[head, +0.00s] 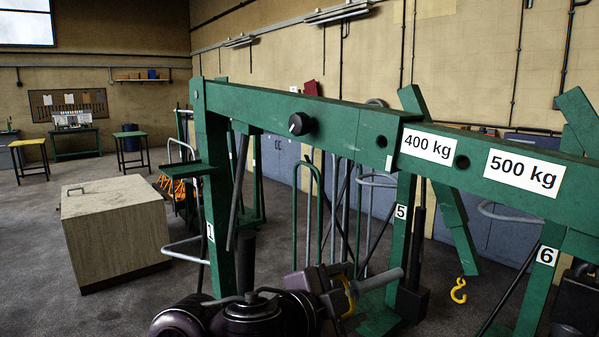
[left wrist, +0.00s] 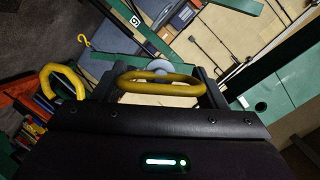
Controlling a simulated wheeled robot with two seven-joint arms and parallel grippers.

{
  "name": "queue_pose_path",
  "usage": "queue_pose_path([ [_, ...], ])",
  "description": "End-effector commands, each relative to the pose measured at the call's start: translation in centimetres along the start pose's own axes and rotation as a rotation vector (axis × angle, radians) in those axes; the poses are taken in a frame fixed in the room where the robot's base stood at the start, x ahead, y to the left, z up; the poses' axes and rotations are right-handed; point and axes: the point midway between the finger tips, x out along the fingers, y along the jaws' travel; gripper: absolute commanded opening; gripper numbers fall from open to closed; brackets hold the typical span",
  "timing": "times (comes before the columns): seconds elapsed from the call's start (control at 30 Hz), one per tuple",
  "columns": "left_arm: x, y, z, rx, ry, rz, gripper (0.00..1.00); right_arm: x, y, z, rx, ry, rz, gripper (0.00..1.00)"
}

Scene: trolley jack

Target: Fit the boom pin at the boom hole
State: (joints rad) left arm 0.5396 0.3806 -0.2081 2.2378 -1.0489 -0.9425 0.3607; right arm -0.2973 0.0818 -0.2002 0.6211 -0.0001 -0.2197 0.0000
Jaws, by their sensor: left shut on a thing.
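The boom pin (head: 380,282) is a grey rod with a yellow ring handle. My left gripper (head: 345,293) is shut on it, low at the bottom centre of the head view. The rod points right and slightly up. In the left wrist view the yellow ring (left wrist: 160,84) lies between my two fingers, with a round grey part behind it. The green boom (head: 345,124) crosses above the pin. It has one dark open hole (head: 381,141) left of the 400 kg label and another hole (head: 462,161) between the labels. The pin is apart from the boom. My right gripper is not seen.
A black round knob (head: 299,123) sticks out of the boom. Green posts marked 1 (head: 217,240) and 5 (head: 401,240) stand below. A yellow hook (head: 458,290) hangs at right. A wooden box (head: 115,228) stands on the left floor.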

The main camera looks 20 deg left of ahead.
Motion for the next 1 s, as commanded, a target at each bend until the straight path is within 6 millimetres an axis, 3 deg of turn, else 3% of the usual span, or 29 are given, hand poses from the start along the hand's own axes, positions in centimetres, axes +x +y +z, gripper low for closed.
queue_pose_path([
  [0.2,-2.8,-8.7,-5.1,0.519,0.074,-0.183,0.32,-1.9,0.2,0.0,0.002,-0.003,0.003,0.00],
  [0.4,-6.6,-16.2,-6.5,0.754,-0.034,-0.330,0.32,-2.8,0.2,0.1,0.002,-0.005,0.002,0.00],
  [0.5,-8.0,-18.4,-6.7,0.800,-0.086,-0.360,0.32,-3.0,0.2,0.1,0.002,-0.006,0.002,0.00],
  [0.7,-9.2,-20.2,-6.6,0.829,-0.135,-0.378,0.32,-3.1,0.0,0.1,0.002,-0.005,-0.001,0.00],
  [1.0,-9.3,-20.2,-6.5,0.829,-0.139,-0.378,0.32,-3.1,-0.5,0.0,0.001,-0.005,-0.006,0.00],
])
